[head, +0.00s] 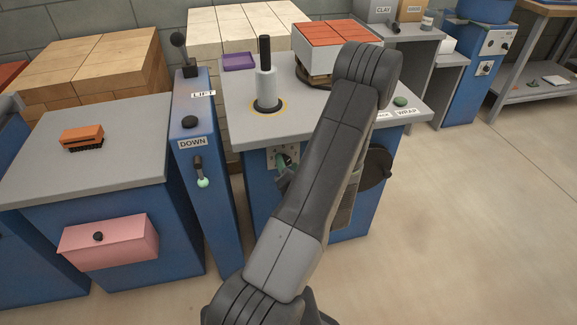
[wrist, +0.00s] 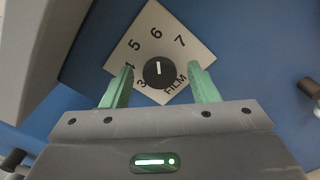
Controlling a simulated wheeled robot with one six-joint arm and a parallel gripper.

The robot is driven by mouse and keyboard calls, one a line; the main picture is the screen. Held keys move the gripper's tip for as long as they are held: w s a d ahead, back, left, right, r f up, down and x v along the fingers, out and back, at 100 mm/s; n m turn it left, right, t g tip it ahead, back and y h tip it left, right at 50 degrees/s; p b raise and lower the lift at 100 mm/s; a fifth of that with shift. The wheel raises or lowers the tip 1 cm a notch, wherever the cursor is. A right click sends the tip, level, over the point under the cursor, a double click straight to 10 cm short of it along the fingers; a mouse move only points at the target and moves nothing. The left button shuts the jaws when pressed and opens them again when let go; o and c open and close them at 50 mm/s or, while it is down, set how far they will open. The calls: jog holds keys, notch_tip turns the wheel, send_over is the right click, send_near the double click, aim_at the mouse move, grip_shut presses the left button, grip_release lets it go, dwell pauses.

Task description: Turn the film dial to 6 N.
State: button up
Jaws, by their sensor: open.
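The film dial (wrist: 159,72) is a round black knob on a pale square plate (wrist: 185,52) marked 3 to 7 and FILM. Its white mark points up, at about the 6. My gripper (wrist: 160,68) is open, with one green finger on each side of the knob and a visible gap to it on both sides. In the head view the plate (head: 274,155) is on the blue front of the wrapping machine, and my gripper (head: 285,172) is in front of it, partly hidden by my arm. The knob is hidden there.
A green button (head: 400,101) is at the top's right. The right floor is open.

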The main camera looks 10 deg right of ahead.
jog(key=s, duration=1.3)
jog(key=shift+s+d, duration=0.25)
jog(key=shift+s, duration=0.15)
jog(key=shift+w, duration=0.15)
jog(key=w, duration=1.3)
jog(key=shift+w+a, duration=0.25)
jog(key=shift+w, duration=0.05)
